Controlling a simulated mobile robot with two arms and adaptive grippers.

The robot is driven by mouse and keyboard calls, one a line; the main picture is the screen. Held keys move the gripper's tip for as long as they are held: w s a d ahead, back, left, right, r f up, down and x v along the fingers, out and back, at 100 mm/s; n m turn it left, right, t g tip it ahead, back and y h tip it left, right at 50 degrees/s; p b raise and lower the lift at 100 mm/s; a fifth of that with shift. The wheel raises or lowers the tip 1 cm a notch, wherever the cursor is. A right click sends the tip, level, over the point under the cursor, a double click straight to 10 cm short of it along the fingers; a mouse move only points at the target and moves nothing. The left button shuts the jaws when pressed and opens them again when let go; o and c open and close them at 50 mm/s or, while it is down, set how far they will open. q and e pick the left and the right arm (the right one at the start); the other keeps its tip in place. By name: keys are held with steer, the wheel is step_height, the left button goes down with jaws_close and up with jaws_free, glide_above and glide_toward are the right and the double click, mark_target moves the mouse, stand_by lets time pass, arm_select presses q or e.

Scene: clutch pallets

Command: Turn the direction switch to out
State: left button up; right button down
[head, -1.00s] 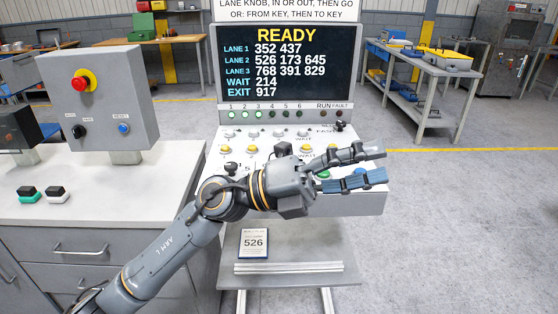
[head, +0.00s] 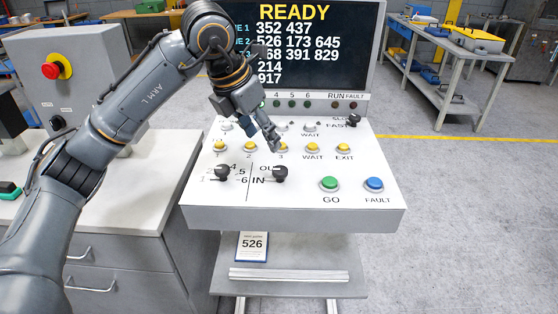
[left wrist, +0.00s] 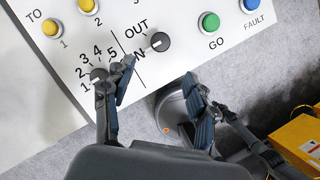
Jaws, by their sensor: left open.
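The direction switch (head: 280,174) is a black knob on the sloped white panel, with OUT above left and IN at its left. Its pointer seems to be toward IN. In the left wrist view the switch (left wrist: 159,41) shows whole, beyond the fingers. My left gripper (head: 271,139) is open and empty, pointing down over the panel, above the switch in the head view and hiding part of the button rows. In the left wrist view its fingers (left wrist: 150,82) are spread, one overlapping the numbered lane knob (left wrist: 98,74). I see no contact with the switch. My right gripper is out of view.
The lane knob (head: 222,173) is left of the switch. A green GO button (head: 329,184) and blue FAULT button (head: 374,184) are to the right. Yellow buttons (head: 313,147) line the panel behind. A grey box with a red button (head: 52,71) stands left.

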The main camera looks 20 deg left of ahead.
mark_target(279, 169)
arm_select(q)
steer(key=x, duration=0.6)
steer(key=shift+w+f+p, duration=0.1)
steer(key=shift+p, duration=0.25)
steer(key=x, duration=0.4)
steer(key=shift+p, duration=0.3)
steer(key=shift+w+d+f, duration=0.1)
steer(key=shift+f, duration=0.2)
steer(key=shift+w+f, duration=0.1)
steer(key=shift+f, duration=0.15)
steer(key=shift+w+f, duration=0.1)
steer(key=shift+f, duration=0.05)
steer(key=shift+c, duration=0.6)
steer(key=c, duration=1)
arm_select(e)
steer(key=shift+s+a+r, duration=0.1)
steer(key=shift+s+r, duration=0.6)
